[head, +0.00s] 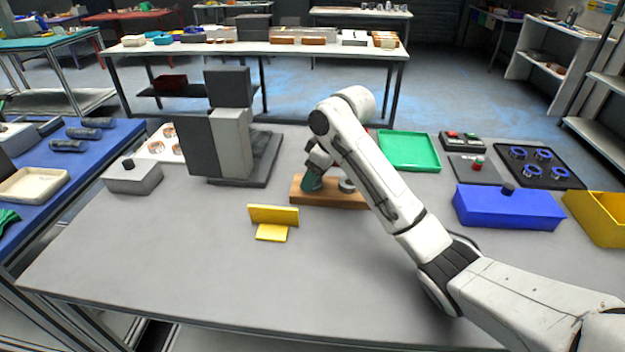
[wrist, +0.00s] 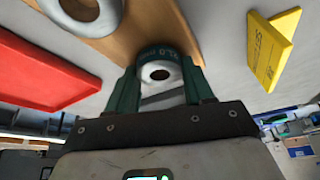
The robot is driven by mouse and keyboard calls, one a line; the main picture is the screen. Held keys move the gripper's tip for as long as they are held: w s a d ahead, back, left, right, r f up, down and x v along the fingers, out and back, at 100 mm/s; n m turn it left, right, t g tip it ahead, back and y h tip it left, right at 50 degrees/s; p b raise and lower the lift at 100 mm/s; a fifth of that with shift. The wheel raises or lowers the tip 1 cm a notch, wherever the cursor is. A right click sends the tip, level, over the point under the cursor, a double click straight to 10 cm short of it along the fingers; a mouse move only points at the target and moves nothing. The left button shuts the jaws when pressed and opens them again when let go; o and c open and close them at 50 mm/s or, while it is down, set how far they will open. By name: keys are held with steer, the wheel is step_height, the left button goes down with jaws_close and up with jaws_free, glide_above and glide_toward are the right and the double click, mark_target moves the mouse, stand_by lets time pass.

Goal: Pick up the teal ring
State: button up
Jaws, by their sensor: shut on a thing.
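In the wrist view the teal ring (wrist: 158,52) is a dark teal band with pale lettering, around a pale round face with a dark hole. My gripper (wrist: 160,74) is shut on it, one dark green finger on each side. The ring is over the end of a wooden board (wrist: 165,18); I cannot tell whether it still touches the board. In the head view my gripper (head: 313,181) points down at the left part of the wooden board (head: 330,200), and the ring cannot be told apart from the fingers. A pale grey ring (head: 347,186) sits on the board to the right.
A yellow angled sign (head: 273,216) stands in front of the board. A grey box-shaped stand (head: 232,140) is behind left, a green tray (head: 408,150) behind right. A blue box (head: 508,207) and a yellow bin (head: 600,218) are at right. The front left tabletop is clear.

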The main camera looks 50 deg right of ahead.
steer(key=shift+r, duration=0.1)
steer(key=shift+r, duration=0.5)
step_height(320, 180, up, 2)
steer(key=shift+r, duration=0.1)
steer(key=s+d+r+p, duration=0.2)
steer(key=s+r, duration=0.3)
steer(key=s, duration=0.1)
steer(key=s+d+r+p, duration=0.1)
steer(key=s+d+r, duration=0.2)
steer(key=s, duration=0.3)
steer(key=shift+s+d+r+p, duration=0.35)
steer(key=shift+s+r+p, duration=0.05)
steer(key=shift+r, duration=0.45)
